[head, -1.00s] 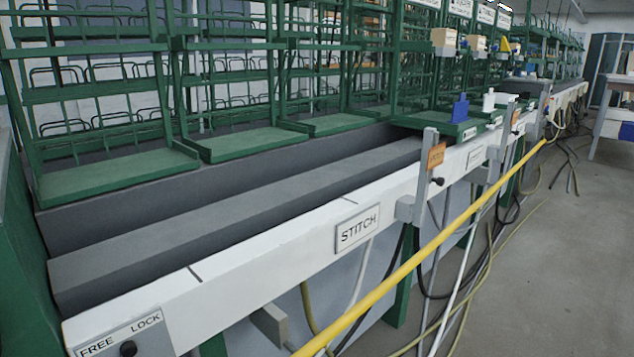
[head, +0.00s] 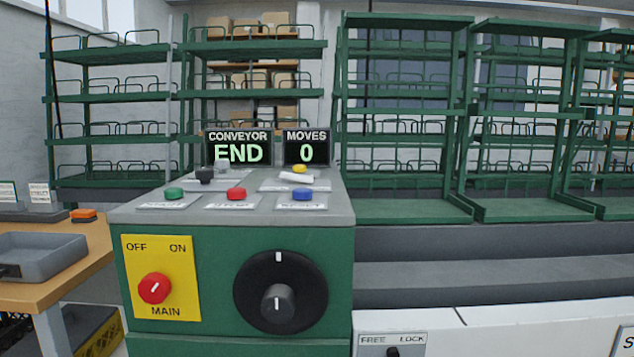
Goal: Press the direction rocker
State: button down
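A green control box with a grey top (head: 135,210) stands left of centre in the head view. At the back left of its top, a small dark and light grey control (head: 205,175) sits on a pale plate. It may be the direction rocker, but its label is unreadable and its tilt cannot be told. A yellow button (head: 300,168) is at the back right, with a white piece in front. Green (head: 174,193), red (head: 236,193) and blue (head: 302,193) buttons line the front. Displays behind read CONVEYOR END (head: 239,148) and MOVES 0 (head: 306,148). My gripper is not in view.
The box's front has a red MAIN knob (head: 154,288) on a yellow plate and a large black dial (head: 280,292). A FREE/LOCK plate (head: 375,341) is on the white rail at right. A wooden table (head: 75,278) with a grey tray (head: 40,278) stands left. Green racks (head: 405,211) stand behind.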

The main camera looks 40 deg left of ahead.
aim_at(296, 177)
jog(key=u, duration=1.65)
